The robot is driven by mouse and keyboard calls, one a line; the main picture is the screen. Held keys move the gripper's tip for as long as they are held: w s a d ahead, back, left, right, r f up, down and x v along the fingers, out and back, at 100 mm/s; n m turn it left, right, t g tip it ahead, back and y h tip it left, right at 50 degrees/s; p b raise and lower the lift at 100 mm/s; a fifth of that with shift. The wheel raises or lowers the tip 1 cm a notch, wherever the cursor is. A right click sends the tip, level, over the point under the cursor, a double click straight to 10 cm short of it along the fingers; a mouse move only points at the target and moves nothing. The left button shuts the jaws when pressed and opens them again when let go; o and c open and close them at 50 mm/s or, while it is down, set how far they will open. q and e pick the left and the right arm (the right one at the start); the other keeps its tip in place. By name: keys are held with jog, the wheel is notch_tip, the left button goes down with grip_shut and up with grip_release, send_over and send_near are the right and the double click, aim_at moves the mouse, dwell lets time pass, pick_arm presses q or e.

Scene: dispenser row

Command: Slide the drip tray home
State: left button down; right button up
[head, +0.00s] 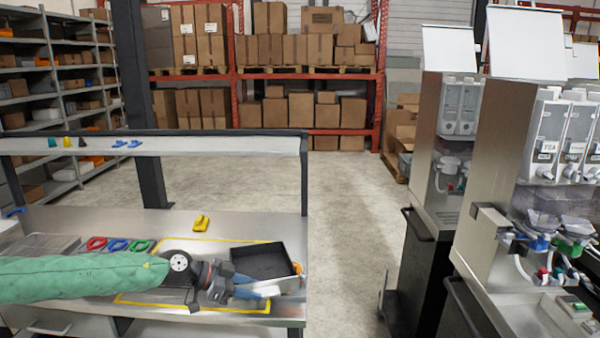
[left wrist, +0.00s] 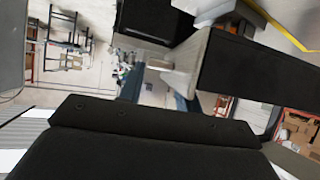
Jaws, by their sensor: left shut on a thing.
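The drip tray (head: 262,261) looks like a shallow black open box with a pale metal front, over the right end of the steel bench. My left gripper (head: 250,286) reaches in from the left and is shut at the tray's near side. In the left wrist view, the gripper's blue fingers (left wrist: 160,98) close around a pale grey piece (left wrist: 188,60) joined to a dark panel, which looks like part of the tray. The exact grip is partly hidden. Whether the tray touches the bench cannot be told. My right gripper is not in view.
A yellow outline (head: 134,299) marks the bench top (head: 150,222). Red, blue and green items (head: 118,244) lie left, a yellow item (head: 201,223) behind. Dispenser machines (head: 540,190) stand at right on dark cabinets, across an open floor aisle (head: 345,215). A shelf (head: 200,147) spans above the bench.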

pick_arm(q)
jog(key=shift+w+a+r+n+t, duration=0.1)
jog(key=shift+w+a+n+t, duration=0.1)
jog(key=shift+n+t, duration=0.45)
jog(key=shift+w+a+n+t+y, duration=0.1)
jog(key=shift+a+n+t+y, duration=0.35)
jog(key=shift+n+t, duration=0.2)
jog(key=shift+a+f+n+t+y, duration=0.35)
jog(key=shift+a+n+t+y, duration=0.1)
jog(key=shift+a+n+t, duration=0.2)
jog(key=shift+a+f+n+t+y, duration=0.4)
jog(key=shift+a+n+t, duration=0.15)
jog(key=shift+a+n, duration=0.2)
jog(key=s+a+f+n+t+y, duration=0.2)
jog(key=s+a+f+n+y, duration=0.35)
jog(key=a, duration=0.35)
jog(key=s+a+f+n+t+y, duration=0.2)
jog(key=s+a+f+n+y, duration=0.3)
jog(key=a, duration=0.4)
jog(key=d+h, duration=0.1)
jog(key=d, duration=1.3)
jog(key=shift+s+d+f+m, duration=0.15)
jog(key=shift+s+f+m, duration=0.2)
jog(key=shift+s+f, duration=0.1)
jog(key=shift+r, duration=0.2)
